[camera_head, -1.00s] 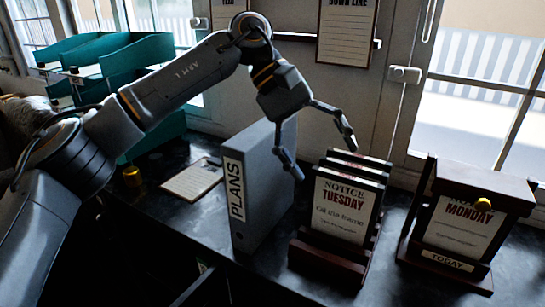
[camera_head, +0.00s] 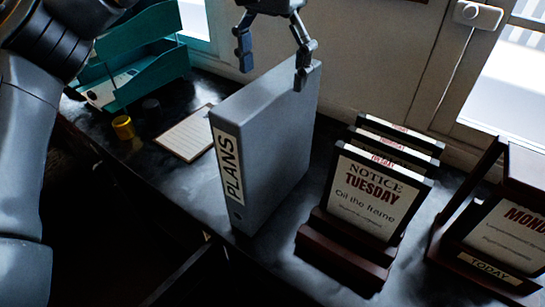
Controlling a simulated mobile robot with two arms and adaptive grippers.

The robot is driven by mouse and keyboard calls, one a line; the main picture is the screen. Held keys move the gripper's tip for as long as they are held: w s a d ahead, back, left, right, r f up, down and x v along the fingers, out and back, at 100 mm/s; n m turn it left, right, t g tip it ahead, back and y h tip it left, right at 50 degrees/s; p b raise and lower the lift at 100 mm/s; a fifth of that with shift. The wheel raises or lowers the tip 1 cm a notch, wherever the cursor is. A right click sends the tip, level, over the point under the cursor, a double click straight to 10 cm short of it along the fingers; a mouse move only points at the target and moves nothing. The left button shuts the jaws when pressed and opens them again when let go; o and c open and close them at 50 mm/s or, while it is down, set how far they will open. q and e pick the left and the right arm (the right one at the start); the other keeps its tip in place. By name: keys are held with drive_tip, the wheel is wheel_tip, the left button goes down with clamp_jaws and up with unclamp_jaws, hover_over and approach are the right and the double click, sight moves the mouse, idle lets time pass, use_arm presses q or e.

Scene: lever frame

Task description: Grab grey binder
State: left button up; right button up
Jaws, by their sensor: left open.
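The grey binder (camera_head: 268,150) stands upright on the dark desk, its spine with a white "PLANS" label facing the front left. My left gripper (camera_head: 272,72) is open and empty at the top of the view, above the binder's top edge. One finger shows to the left of the binder's top and the other overlaps its upper back corner in the picture. I cannot tell whether that finger touches the binder. My right gripper is not in view.
A wooden stand with notice boards (camera_head: 367,195) is just right of the binder. Another stand marked "TODAY" (camera_head: 492,270) is at the far right. A clipboard (camera_head: 187,133), a yellow cylinder (camera_head: 123,127) and a teal tray rack (camera_head: 150,72) are to the left.

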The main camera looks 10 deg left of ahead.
use_arm(q)
drive_tip(key=shift+w+f, duration=0.1)
drive_tip(key=shift+f, duration=0.5)
wheel_tip(320, 180, down, 4)
drive_tip(key=shift+f+p, duration=0.15)
drive_tip(key=shift+p, duration=0.85)
drive_tip(key=shift+f, duration=0.25)
drive_tip(key=c, duration=1.6)
clamp_jaws()
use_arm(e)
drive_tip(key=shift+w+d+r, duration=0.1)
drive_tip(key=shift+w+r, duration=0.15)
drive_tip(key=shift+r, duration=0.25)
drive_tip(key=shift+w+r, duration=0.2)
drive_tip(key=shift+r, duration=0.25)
use_arm(q)
drive_tip(key=shift+r, duration=0.2)
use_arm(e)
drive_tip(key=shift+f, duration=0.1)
